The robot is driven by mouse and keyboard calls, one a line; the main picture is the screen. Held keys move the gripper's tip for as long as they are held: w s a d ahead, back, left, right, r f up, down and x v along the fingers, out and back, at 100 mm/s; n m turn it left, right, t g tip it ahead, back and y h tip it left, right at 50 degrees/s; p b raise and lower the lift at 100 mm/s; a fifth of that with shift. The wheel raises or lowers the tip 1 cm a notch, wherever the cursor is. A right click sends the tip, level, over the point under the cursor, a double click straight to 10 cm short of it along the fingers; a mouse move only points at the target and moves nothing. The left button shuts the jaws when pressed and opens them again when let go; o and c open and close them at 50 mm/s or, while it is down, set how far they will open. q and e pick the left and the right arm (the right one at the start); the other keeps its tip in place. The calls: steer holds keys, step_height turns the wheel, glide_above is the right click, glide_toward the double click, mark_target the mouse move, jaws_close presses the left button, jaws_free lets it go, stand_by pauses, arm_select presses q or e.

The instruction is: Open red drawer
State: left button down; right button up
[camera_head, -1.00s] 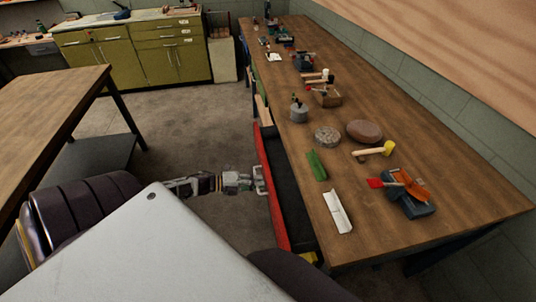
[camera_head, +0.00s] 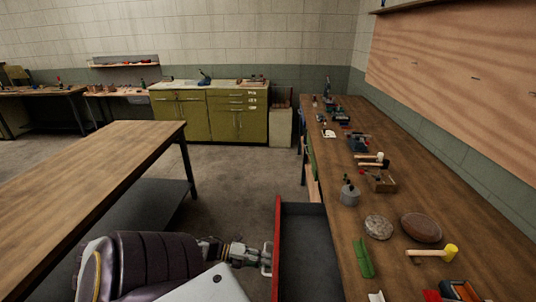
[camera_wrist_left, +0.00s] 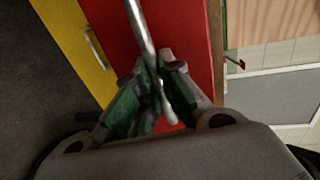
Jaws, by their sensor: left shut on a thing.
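The red drawer (camera_head: 277,248) stands pulled out from under the long workbench, to the left of the bench edge. Its dark inside (camera_head: 308,250) shows empty in the visible part. My left gripper (camera_head: 266,260) is at the drawer's metal handle, on the outer side of the red front. In the left wrist view, the gripper's fingers (camera_wrist_left: 160,88) are shut around the handle bar (camera_wrist_left: 143,35), with the red front (camera_wrist_left: 190,30) behind it. My right gripper is out of view.
The workbench (camera_head: 440,205) carries a green block (camera_head: 362,257), stones, a yellow-headed mallet (camera_head: 432,252) and other tools. A wooden table (camera_head: 90,180) stands at left. Floor is free between them. A yellow drawer front (camera_wrist_left: 72,35) is beside the red one in the wrist view.

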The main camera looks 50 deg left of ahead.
arm_select(q)
steer(key=c, duration=1.5)
jaws_free()
steer(key=shift+a, duration=0.1)
steer(key=shift+v, duration=5.95)
steer(key=shift+f, duration=0.1)
